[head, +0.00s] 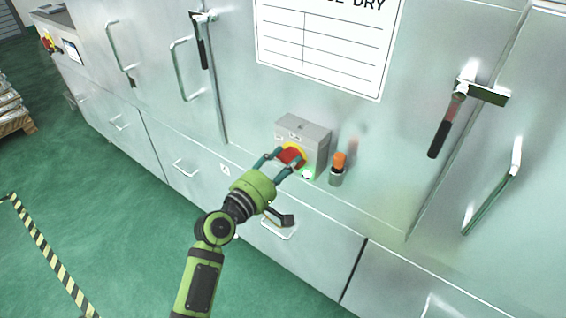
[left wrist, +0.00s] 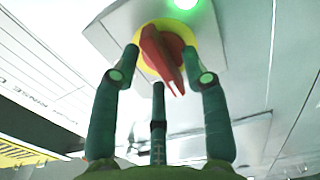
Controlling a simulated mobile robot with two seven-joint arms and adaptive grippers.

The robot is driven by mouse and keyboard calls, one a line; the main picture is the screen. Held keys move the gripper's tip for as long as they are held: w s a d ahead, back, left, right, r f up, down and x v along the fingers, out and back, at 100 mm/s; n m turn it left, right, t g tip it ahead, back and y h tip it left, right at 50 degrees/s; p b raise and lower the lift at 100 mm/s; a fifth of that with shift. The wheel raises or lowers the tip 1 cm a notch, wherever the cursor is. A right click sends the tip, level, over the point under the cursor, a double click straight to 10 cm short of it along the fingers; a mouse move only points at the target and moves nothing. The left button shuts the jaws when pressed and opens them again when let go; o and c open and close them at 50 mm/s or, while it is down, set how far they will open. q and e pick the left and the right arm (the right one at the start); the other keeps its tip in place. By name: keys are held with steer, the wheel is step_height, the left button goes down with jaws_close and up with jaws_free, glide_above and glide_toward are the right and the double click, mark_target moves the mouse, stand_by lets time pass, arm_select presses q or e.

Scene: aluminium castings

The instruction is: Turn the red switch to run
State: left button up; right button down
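The red switch (head: 291,154) is a red handle on a yellow round plate, on the front of a grey box fixed to the cabinet. In the left wrist view the red handle (left wrist: 164,60) stands out towards me, slightly tilted. My left gripper (head: 283,160) is at the switch with its fingers apart, on either side of the handle. In the left wrist view, gaps show between the fingers and the handle, and a third finger lies below it. The labels on the box are too small to read. My right gripper is not in view.
A lit green lamp (head: 307,174) sits beside the switch, and an orange-topped cylinder (head: 338,168) stands to its right. Cabinet handles (head: 492,200) and black-gripped levers (head: 440,135) project from the doors. The green floor (head: 110,210) at left is clear.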

arm_select(q)
jaws_close()
steer(key=shift+m, duration=0.4)
steer(key=m, duration=0.3)
steer(key=shift+f+m+b, duration=0.1)
steer(key=shift+m+b, duration=0.3)
steer(key=m, duration=0.4)
steer(key=shift+s+d, duration=0.1)
steer(key=m, duration=0.5)
steer(key=shift+p, duration=0.3)
steer(key=shift+f+m+p, duration=0.15)
steer(key=shift+m+p, duration=0.2)
steer(key=shift+m, duration=1.85)
